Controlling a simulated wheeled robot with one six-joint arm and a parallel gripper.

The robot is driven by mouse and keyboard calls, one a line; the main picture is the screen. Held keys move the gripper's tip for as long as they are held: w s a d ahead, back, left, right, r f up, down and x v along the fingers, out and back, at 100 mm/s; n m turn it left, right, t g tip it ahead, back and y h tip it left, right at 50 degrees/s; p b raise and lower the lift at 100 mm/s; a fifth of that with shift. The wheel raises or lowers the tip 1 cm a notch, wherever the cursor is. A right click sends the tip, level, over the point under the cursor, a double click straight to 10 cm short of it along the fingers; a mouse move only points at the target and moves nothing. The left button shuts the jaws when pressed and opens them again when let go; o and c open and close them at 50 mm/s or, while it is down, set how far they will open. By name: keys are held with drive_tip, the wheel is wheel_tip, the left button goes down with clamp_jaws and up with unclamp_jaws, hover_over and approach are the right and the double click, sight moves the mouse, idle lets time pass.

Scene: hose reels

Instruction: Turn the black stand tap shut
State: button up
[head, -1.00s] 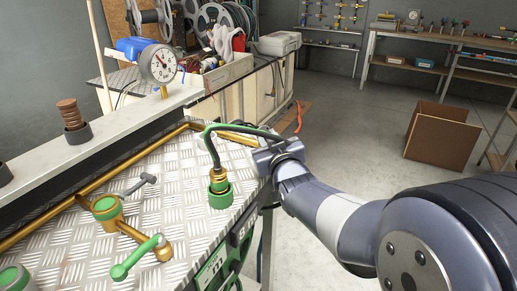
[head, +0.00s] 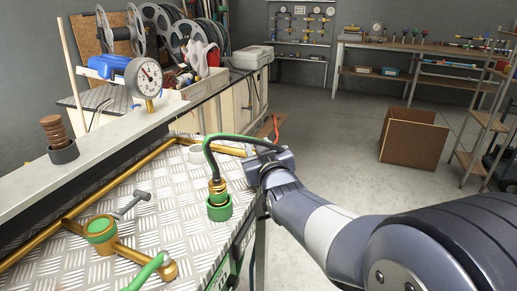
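On the checkered metal bench top (head: 185,225) stands a brass pipe fitting with a green ring (head: 100,228). A dark grey lever handle (head: 133,202) lies beside it; I cannot tell whether this is the black stand tap. A green lever (head: 150,268) sits on the brass pipe nearer me, partly cut off by the frame's lower edge. My gripper (head: 258,160) is at the bench's right edge, to the right of these handles and apart from them. A green hose (head: 222,140) arches from a green-and-brass coupling (head: 218,195) to my gripper; its fingers are too hidden to read.
A pressure gauge (head: 145,77) stands on the raised ledge (head: 100,150), with a brown ribbed plug (head: 56,132) left of it. Behind is a workbench with hose reels (head: 185,38). An open cardboard box (head: 412,138) sits on the floor at right. Floor between is clear.

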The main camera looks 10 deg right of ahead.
drive_tip(key=s, duration=1)
drive_tip(key=shift+s+d+p, duration=0.2)
drive_tip(key=shift+s+p, duration=0.15)
drive_tip(key=shift+s, duration=0.05)
drive_tip(key=shift+c, duration=0.3)
